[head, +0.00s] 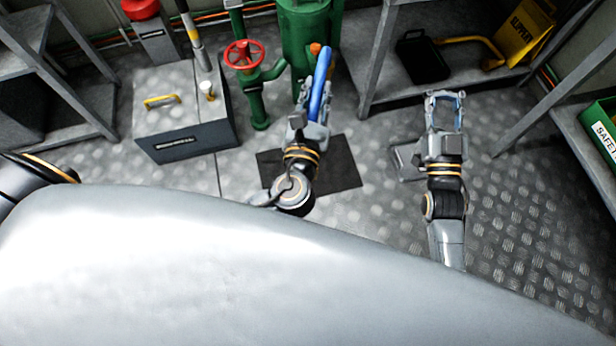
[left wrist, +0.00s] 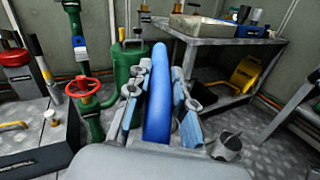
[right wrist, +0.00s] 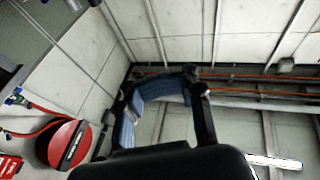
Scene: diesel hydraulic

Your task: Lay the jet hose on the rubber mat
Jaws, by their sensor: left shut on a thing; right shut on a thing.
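The dark rubber mat (head: 344,165) lies flat on the metal floor, partly hidden under my left arm. My left gripper (head: 315,115) is above the mat's far side, shut on a thick, smooth blue tube (head: 320,83) that looks like the jet hose. The tube stands up between the fingers in the left wrist view (left wrist: 157,95). My right gripper (head: 445,105) is right of the mat, clear of it.
A grey box (head: 185,115) with a yellow handle stands left of the mat. Green pipework with a red valve wheel (head: 244,55) is behind it. A shelf with a black tray (head: 422,57) and a yellow sign (head: 524,35) is at the back right.

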